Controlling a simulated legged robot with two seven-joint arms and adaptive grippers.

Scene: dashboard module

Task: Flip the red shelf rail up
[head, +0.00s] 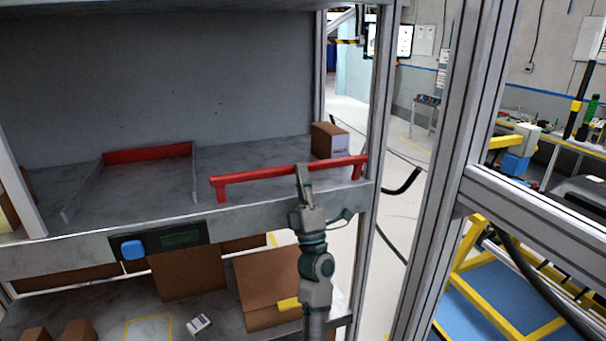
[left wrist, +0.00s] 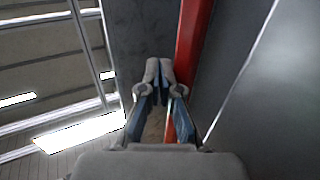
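The red shelf rail (head: 250,178) runs along the front edge of the shelf (head: 130,222) in the head view. Its bar stands above the edge on a short leg at each end. My left gripper (head: 303,172) comes up from below and overlaps the middle of the bar. In the left wrist view its two fingertips (left wrist: 160,72) are together, with nothing visible between them. The red rail (left wrist: 193,40) passes just right of the fingertips and behind the right finger; I cannot tell whether they touch. My right gripper is not in view.
A second red bar (head: 147,153) lies at the back left of the shelf. A brown and white box (head: 330,140) stands near the rail's right end. A blue button (head: 132,250) is on the shelf front. A metal post (head: 380,90) bounds the shelf at right.

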